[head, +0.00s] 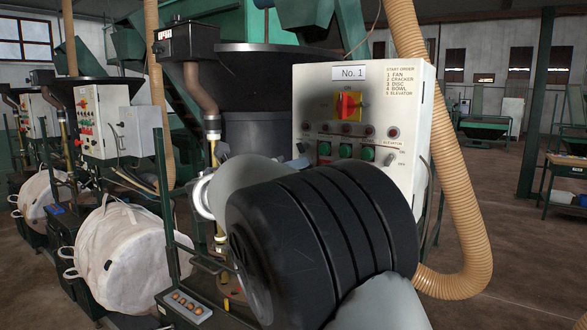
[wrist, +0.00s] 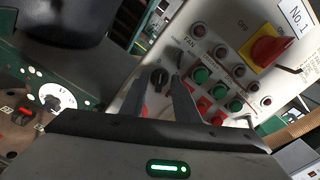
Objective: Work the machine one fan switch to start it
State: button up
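The machine one control box (head: 367,81) is pale, with a "No. 1" sign and a start-order list that begins with FAN. In the wrist view, a black rotary knob (wrist: 158,77) sits at the edge of this panel, near the FAN lettering; I take it as the fan switch. In the head view my arm hides the gripper and the panel's lower left.
A red and yellow main switch (head: 349,105) sits above the lamps, with green buttons (head: 346,151) below. A ribbed tan hose (head: 470,210) curves beside the box. White bulk bags (head: 125,255) hang at the left.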

jog(key=shift+w+d, duration=0.15)
jog(key=shift+w, duration=0.1)
grip_shut()
jog(key=m+b, duration=0.2)
jog(key=m, duration=0.2)
jog(key=m+b, duration=0.2)
jog(key=m, duration=0.2)
jog(key=m+b, duration=0.2)
jog(key=m, duration=0.1)
jog(key=shift+s+d+f+m+b, duration=0.1)
jog(key=shift+s+d+m+b, duration=0.1)
jog(key=shift+d+m+b, duration=0.15)
jog(key=shift+m, duration=0.25)
dwell(0.3)
